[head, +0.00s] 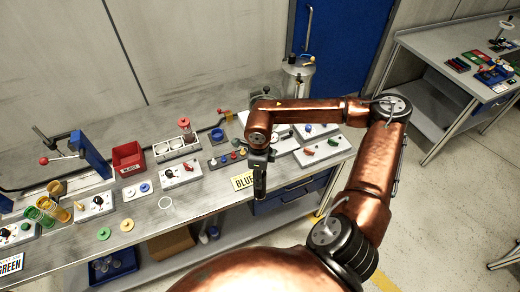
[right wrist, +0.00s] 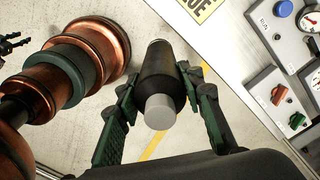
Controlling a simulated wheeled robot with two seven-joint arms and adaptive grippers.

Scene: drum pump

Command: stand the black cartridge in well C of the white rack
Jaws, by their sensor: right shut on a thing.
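My right gripper (head: 259,172) is out in front of the bench edge, beside the BLUE sign. It is shut on the black cartridge (head: 260,188), which hangs roughly upright. In the right wrist view the cartridge (right wrist: 159,75) lies between the two green-padded fingers (right wrist: 158,108), with its pale grey end toward the camera. The white rack (head: 177,149) stands on the bench to the left, apart from the gripper. A red-topped cartridge (head: 185,128) stands at its rear; well letters are too small to read.
A red bin (head: 128,158) is farther left. The yellow BLUE sign (head: 243,181) is at the bench's front edge.

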